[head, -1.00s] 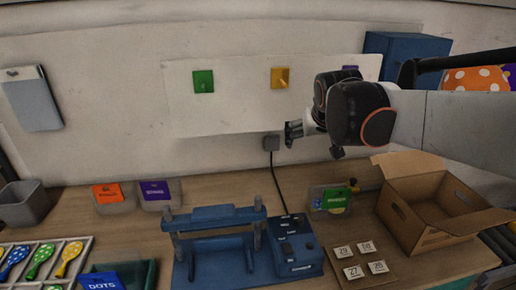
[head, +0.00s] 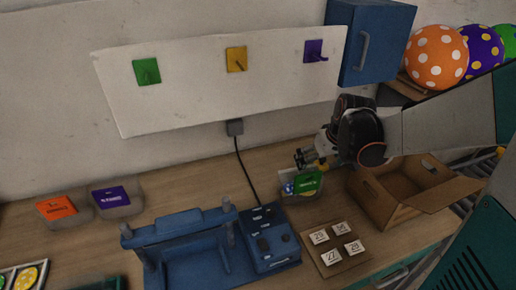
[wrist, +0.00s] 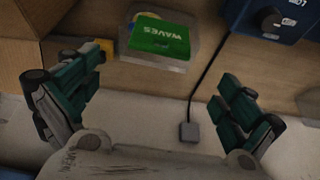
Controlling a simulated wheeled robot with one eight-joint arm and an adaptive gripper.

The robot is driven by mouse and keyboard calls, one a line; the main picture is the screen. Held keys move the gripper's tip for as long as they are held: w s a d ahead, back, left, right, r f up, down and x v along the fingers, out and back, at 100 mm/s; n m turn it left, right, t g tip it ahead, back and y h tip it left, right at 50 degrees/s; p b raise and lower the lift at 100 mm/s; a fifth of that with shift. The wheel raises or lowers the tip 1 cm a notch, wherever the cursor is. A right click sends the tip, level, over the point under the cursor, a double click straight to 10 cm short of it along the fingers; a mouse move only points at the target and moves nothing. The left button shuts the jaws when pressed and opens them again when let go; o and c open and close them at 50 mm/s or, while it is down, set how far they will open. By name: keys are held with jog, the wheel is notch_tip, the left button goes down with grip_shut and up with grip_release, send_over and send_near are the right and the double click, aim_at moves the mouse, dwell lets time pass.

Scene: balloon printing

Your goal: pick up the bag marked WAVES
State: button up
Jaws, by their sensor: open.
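The bag marked WAVES (head: 302,185) is a clear bag with a green label, on the table left of the cardboard box. In the wrist view the WAVES bag (wrist: 160,38) shows at top centre, its lettering upside down. My gripper (head: 304,158) is open, just above and behind the bag in the head view. In the wrist view my gripper (wrist: 162,78) has its fingers spread wide, with nothing between them. The bag appears beyond the fingertips, apart from both.
The open cardboard box (head: 400,192) stands right of the bag. A blue press (head: 190,245) and its control box (head: 268,240) stand left, with a cable to the wall. A board with number tiles (head: 333,262) lies in front. Orange-label (head: 57,208) and purple-label (head: 111,197) bags lie far left.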

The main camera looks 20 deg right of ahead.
aim_at(308, 178)
jog(key=b+x, duration=0.4)
jog(key=x, duration=0.8)
jog(key=shift+f, duration=0.4)
jog(key=shift+r, duration=0.1)
jog(key=shift+c, duration=0.2)
